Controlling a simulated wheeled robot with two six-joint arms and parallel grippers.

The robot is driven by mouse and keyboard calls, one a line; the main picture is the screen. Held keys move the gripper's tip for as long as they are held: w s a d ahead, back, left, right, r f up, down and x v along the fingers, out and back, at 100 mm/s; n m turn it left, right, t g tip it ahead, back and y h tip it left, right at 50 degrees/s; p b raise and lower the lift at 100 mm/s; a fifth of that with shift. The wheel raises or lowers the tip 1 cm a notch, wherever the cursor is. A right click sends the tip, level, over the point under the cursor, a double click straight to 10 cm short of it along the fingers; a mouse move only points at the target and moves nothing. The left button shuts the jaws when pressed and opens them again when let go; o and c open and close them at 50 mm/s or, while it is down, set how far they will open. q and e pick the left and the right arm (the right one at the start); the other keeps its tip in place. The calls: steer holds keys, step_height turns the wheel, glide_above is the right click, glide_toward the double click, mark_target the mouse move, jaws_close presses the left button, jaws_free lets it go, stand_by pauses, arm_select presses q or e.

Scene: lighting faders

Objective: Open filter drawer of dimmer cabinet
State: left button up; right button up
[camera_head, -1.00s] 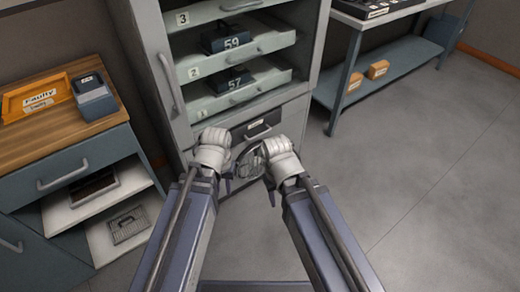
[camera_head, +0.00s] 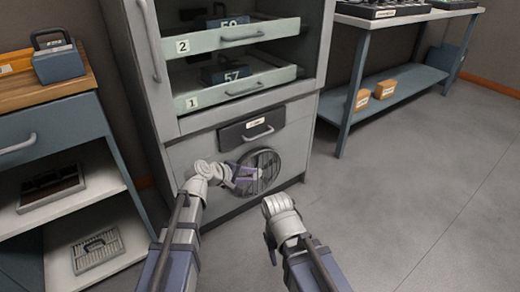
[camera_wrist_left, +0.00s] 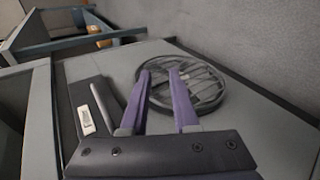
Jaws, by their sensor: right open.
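The dimmer cabinet (camera_head: 185,152) stands ahead of me. Its filter drawer (camera_head: 240,136) has a dark front, a small label and a pale bar handle (camera_head: 258,134), and looks closed. My left gripper (camera_head: 258,174) is open and empty, in front of the round grille (camera_head: 268,157), below and apart from the drawer handle. In the left wrist view its two purple fingers (camera_wrist_left: 160,71) are apart, with the grille (camera_wrist_left: 208,88) behind them and the drawer handle (camera_wrist_left: 106,104) to their left. My right gripper (camera_head: 271,250) is open, low and away from the cabinet, partly hidden by its wrist.
Above are pulled-out shelves 1 (camera_head: 205,100) and 2 (camera_head: 205,44) with numbered dark units. A side cabinet (camera_head: 40,133) stands left. A workbench (camera_head: 400,17) with boxes on its lower shelf stands right. The floor (camera_head: 410,200) at right is clear.

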mark_target(257, 138)
arm_select(q)
steer(key=w+r+n+t, duration=0.1)
steer(key=w+r+n, duration=0.1)
steer(key=w+r+n+t, duration=0.2)
steer(key=w+r+n, duration=0.1)
steer(key=w+r+n+t+h, duration=0.1)
steer(key=w+r+n+t, duration=0.1)
steer(key=w+n, duration=0.1)
steer(key=shift+w+a+r, duration=0.25)
steer(key=shift+r, duration=0.05)
steer(key=shift+b+x, duration=0.85)
steer(key=shift+x, duration=3.05)
steer(key=shift+s+d+f, duration=0.1)
jaws_close()
